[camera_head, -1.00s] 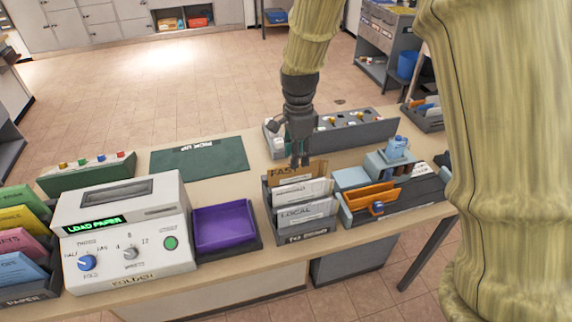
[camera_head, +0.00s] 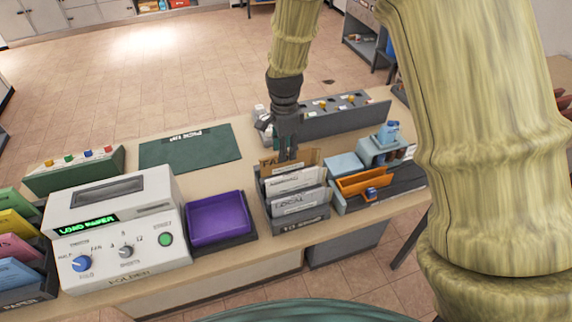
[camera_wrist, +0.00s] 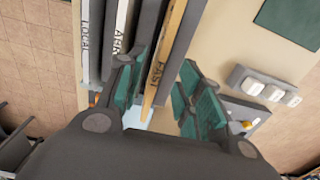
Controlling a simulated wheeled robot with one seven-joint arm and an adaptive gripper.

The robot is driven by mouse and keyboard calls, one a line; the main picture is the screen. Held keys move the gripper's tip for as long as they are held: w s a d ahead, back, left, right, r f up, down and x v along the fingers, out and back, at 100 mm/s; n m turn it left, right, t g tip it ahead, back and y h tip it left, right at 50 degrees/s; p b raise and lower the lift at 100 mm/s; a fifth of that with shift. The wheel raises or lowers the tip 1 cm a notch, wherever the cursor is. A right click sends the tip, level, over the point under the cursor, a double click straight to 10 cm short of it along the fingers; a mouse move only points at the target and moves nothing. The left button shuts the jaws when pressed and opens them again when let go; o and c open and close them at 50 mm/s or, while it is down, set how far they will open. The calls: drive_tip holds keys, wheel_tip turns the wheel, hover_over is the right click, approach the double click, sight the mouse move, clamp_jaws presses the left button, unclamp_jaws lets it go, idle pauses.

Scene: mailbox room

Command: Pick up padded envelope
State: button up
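A tan card marked FAST (camera_head: 283,161) stands at the back of the sorting rack (camera_head: 300,226). I cannot tell for sure whether this tan piece is the padded envelope. My gripper (camera_head: 287,153) points down at the back of the rack. In the wrist view my gripper (camera_wrist: 170,92) is open, its green-padded fingers apart. The FAST card (camera_wrist: 157,78) shows as a narrow tan edge between the fingers, nearer the left one. Contact is not clear.
White cards, one marked LOCAL (camera_head: 299,201), stand in front. A purple tray (camera_head: 217,217) and a folder machine (camera_head: 120,235) are left of the rack. An orange tray (camera_head: 364,183) is right. A grey switch box (camera_head: 345,122) stands behind. A green PICK UP mat (camera_head: 190,148) is clear.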

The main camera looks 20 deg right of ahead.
sight(286, 166)
drive_tip(key=shift+d+f+p, duration=0.15)
drive_tip(key=shift+f+p, duration=0.95)
drive_tip(key=shift+f, duration=0.35)
drive_tip(key=shift+f+p, duration=0.3)
drive_tip(key=shift+f, duration=0.8)
drive_tip(key=shift+s, duration=0.1)
clamp_jaws()
